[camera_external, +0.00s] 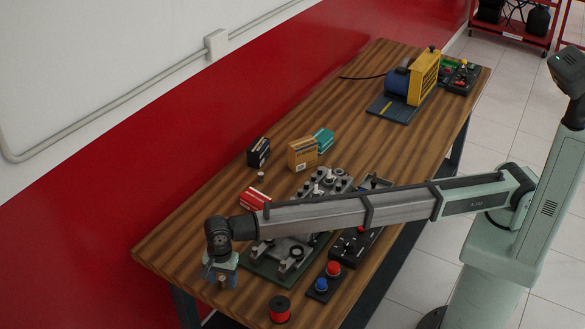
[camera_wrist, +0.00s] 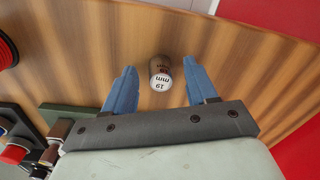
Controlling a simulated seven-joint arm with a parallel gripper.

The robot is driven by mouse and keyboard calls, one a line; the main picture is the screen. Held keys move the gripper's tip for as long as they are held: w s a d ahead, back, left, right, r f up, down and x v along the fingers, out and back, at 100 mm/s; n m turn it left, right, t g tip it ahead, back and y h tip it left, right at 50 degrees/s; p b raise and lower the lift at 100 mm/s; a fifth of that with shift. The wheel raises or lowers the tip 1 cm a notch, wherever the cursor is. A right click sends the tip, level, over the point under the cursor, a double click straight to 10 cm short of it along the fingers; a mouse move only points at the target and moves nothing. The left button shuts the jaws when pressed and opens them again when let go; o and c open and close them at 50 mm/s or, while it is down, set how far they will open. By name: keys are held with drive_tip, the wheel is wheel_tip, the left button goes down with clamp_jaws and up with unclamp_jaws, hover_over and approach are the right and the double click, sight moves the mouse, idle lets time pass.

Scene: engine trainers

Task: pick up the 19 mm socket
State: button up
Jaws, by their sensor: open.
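The 19 mm socket (camera_wrist: 160,72) is a small brown-grey cylinder with a white top marked "19 mm". In the wrist view it stands on the wooden table between my gripper's (camera_wrist: 158,85) two blue fingers, nearer the right finger, with a gap on either side. In the external view my gripper (camera_external: 222,278) points down over the near left end of the table, and the socket (camera_external: 222,280) shows small at the fingers. My gripper is open and holds nothing. Whether the fingertips are level with the socket is hard to tell.
A red spool (camera_external: 280,308) and a box with red and blue buttons (camera_external: 322,286) lie to the right of my gripper. A green plate (camera_external: 256,264) with metal parts stands behind. Small boxes (camera_external: 302,153) stand further back. The table's left end is bare.

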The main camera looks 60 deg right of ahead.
drive_tip(key=shift+f, duration=0.2)
clamp_jaws()
idle(0.4)
